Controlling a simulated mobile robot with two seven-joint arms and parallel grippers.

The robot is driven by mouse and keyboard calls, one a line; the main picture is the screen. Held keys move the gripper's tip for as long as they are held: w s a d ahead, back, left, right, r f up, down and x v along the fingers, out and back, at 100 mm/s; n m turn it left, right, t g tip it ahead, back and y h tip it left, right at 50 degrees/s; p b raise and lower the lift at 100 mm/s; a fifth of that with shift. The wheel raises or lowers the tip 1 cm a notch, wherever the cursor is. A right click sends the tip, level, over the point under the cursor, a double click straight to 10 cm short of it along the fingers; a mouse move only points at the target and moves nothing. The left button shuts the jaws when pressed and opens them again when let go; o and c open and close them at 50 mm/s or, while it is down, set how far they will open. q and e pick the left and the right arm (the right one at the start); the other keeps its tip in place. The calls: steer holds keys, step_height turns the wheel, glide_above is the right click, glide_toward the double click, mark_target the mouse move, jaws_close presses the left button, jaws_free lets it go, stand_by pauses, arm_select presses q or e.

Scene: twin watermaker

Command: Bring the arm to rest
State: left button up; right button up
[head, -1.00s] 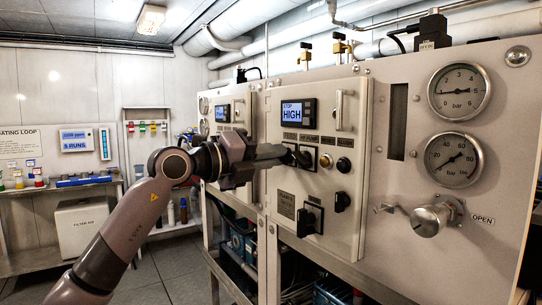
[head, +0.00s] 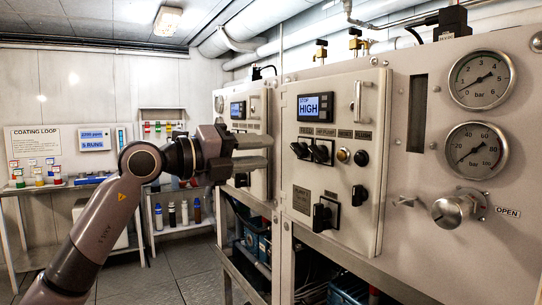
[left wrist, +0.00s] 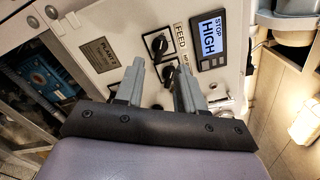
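My left gripper (head: 268,152) is in front of the control panel (head: 365,215), left of its switches, and touches none that I can see. Its two fingers are apart with nothing between them. In the left wrist view the gripper (left wrist: 161,68) also shows two separated fingers pointing at the panel. The black feed switch (head: 300,149) and the pump switch beside it (head: 321,153) stand clear of the fingers in the head view. The display (head: 315,106) reads "STOP HIGH". My right gripper is not in view.
Two pressure gauges (head: 482,79) and (head: 476,150) and a round valve knob (head: 452,210) marked open are on the right. A handle (head: 358,101) sticks out from the panel. A shelf with bottles (head: 184,212) stands behind my arm. The floor (head: 180,265) left of the rack is free.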

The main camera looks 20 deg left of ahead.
arm_select(q)
steer(key=shift+s+a, duration=0.1)
stand_by(0.3)
steer(key=s+d+f+n+g+h+p, duration=0.2)
steer(key=d+f+h, duration=0.45)
steer(key=f, duration=0.45)
steer(key=s+a+f+n+t+y+p, duration=0.15)
steer(key=f+n+t+y, duration=0.25)
steer(key=f+n, duration=0.45)
steer(key=s+a+f+n+t+y+p, duration=0.1)
steer(key=s+f+n+t+y, duration=0.3)
steer(key=f+n, duration=0.45)
steer(key=s+f+n+g+y+p, duration=0.1)
steer(key=s+f+n+g+y, duration=0.2)
steer(key=s+f, duration=0.7)
steer(key=s+a+f+n+g+y, duration=0.1)
steer(key=s+f+n+g+y, duration=0.3)
steer(key=s+f, duration=0.5)
step_height(320, 180, down, 7)
steer(key=n+g, duration=0.2)
steer(key=n, duration=0.1)
steer(key=shift+s+g+p, duration=0.4)
